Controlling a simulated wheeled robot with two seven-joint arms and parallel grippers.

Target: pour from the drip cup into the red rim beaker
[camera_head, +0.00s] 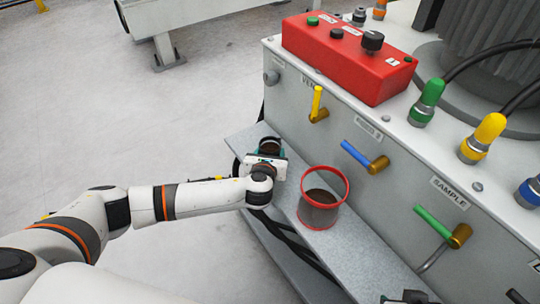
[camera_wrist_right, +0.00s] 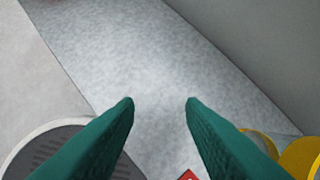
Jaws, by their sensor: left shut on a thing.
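The red rim beaker (camera_head: 324,212) stands upright on the grey metal ledge, with a clear wall and dark brown matter low inside. My left gripper (camera_head: 268,158) is just left of and behind the beaker, at the ledge's far end. It is shut on a dark, round-topped thing that looks like the drip cup (camera_head: 269,145), mostly hidden by the gripper. The cup seems upright and apart from the beaker. My right gripper (camera_wrist_right: 160,101) is open in the right wrist view, with nothing between its green fingers.
The grey ledge (camera_head: 345,262) runs along a cabinet with yellow, blue and green valve handles. A red control box (camera_head: 345,55) sits on top. In the wrist view, a round grey thing (camera_wrist_right: 45,150) and a yellow thing (camera_wrist_right: 302,158) flank the fingers.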

